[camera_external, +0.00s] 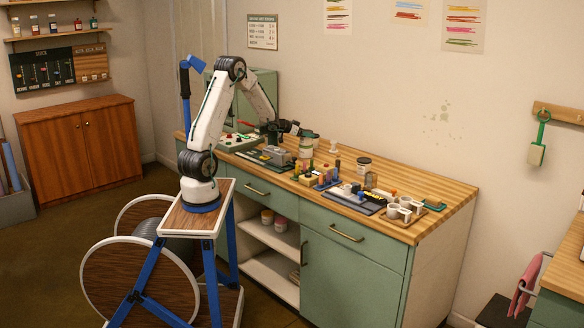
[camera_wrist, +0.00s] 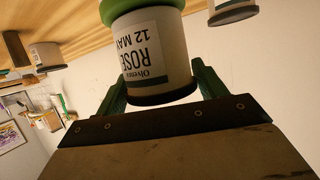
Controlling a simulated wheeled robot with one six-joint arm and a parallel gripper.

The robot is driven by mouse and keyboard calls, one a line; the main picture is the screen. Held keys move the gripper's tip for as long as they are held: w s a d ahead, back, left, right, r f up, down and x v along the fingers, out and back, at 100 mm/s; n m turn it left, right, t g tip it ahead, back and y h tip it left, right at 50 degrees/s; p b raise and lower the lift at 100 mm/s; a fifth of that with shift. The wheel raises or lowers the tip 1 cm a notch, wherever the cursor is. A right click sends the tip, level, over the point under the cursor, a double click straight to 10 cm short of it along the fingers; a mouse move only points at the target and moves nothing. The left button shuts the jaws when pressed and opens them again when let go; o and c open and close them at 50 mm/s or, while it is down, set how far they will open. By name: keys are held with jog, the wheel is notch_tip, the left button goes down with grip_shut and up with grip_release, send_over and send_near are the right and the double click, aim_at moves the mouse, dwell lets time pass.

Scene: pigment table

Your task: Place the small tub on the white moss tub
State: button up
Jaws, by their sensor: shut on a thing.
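My gripper (camera_wrist: 160,84) is shut on a small white tub (camera_wrist: 155,58) in the wrist view, a green finger on either side. The tub has a printed label with "ROSE" and "12 MAY" and a dark rim. A green rounded part (camera_wrist: 128,8) meets its upper end in the picture; I cannot tell whether it is the tub's own lid or another thing. In the external view my gripper (camera_external: 286,128) is over the back of the bench, beside a pale tub (camera_external: 305,149) with green above it. Which tub is the white moss one is unclear.
Two other pale tubs show in the wrist view, at the left (camera_wrist: 46,55) and upper right (camera_wrist: 232,11). A dark-lidded jar (camera_external: 363,165), bottles and trays crowd the wooden bench top (camera_external: 440,190). A green cabinet (camera_external: 263,88) stands behind the arm.

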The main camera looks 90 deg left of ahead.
jog(key=o, duration=1.1)
jog(key=shift+f, duration=0.1)
jog(key=shift+s+r, duration=0.1)
jog(key=shift+r, duration=0.1)
jog(key=v, duration=0.7)
jog(key=d+r+g, duration=0.3)
jog(key=d+r, duration=0.2)
jog(key=d, duration=0.7)
jog(key=d+r+g, duration=0.2)
jog(key=d+r, duration=0.2)
jog(key=d, duration=0.7)
jog(key=s+d+m+g+h, duration=0.1)
jog(key=s+d+g, duration=0.1)
jog(key=s+d, duration=0.5)
jog(key=s+d+f+m+g+h, duration=0.1)
jog(key=s+d+m+g+h, duration=0.1)
jog(key=s+d, duration=0.5)
jog(key=s+d+m+g+h, duration=0.1)
jog(key=s+d+g+h, duration=0.1)
jog(key=s+d, duration=0.5)
jog(key=shift+d+f, duration=0.2)
jog(key=shift+d, duration=2.75)
